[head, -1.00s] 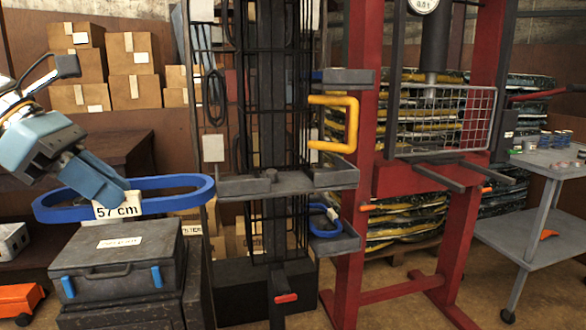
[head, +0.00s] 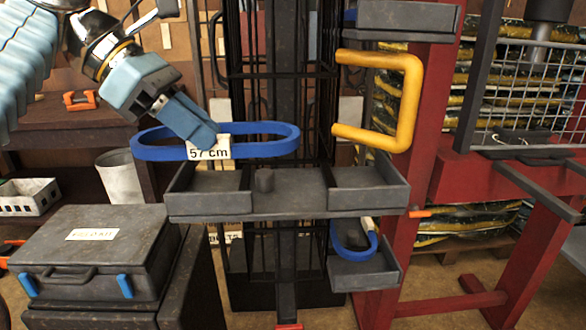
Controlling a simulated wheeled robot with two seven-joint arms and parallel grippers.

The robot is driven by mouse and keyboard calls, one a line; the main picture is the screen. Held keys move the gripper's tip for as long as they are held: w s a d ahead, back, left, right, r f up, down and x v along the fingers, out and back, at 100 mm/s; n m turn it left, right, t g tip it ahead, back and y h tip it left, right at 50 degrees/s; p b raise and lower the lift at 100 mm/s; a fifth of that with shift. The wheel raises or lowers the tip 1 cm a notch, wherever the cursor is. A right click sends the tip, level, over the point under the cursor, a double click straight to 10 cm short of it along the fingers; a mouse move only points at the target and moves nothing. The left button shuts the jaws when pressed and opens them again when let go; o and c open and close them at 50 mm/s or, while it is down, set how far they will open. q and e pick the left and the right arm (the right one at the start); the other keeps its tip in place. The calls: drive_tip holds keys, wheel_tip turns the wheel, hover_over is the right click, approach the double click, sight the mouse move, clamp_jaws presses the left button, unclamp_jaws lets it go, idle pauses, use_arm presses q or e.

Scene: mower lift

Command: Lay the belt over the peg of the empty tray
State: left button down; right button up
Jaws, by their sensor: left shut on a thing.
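A blue belt loop (head: 262,149) with a white "57 cm" tag (head: 208,148) is in the head view, left of centre. My left gripper (head: 203,140) is shut on the belt at its near side by the tag. The belt hangs level in the air above the left part of a grey tray (head: 290,204). My right gripper is not in view.
A yellow bracket (head: 408,100) juts out above the tray's right end. A lower tray (head: 362,268) holds another blue belt (head: 350,246). A red press frame (head: 405,200) stands at right. A dark case (head: 95,245) stands lower left.

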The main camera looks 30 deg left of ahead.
sight(245, 144)
use_arm(q)
drive_tip(key=w+d+f, duration=0.1)
drive_tip(key=d, duration=0.1)
drive_tip(key=w+d+f+b, duration=0.1)
drive_tip(key=d, duration=0.1)
drive_tip(key=w+d+f, duration=0.1)
drive_tip(key=d+f, duration=0.1)
drive_tip(key=shift+w, duration=0.4)
drive_tip(key=x, duration=0.1)
drive_tip(key=b+x, duration=0.1)
drive_tip(key=x, duration=0.2)
drive_tip(key=shift+w+d+r, duration=0.15)
drive_tip(key=shift+w+d, duration=0.05)
drive_tip(key=shift+d, duration=0.2)
drive_tip(key=c, duration=1)
unclamp_jaws()
drive_tip(key=p+v, duration=0.3)
drive_tip(key=v, duration=0.8)
drive_tip(key=shift+s+a+r, duration=0.1)
drive_tip(key=shift+r, duration=0.1)
drive_tip(key=shift+s+a+r, duration=0.15)
drive_tip(key=shift+a+r, duration=0.05)
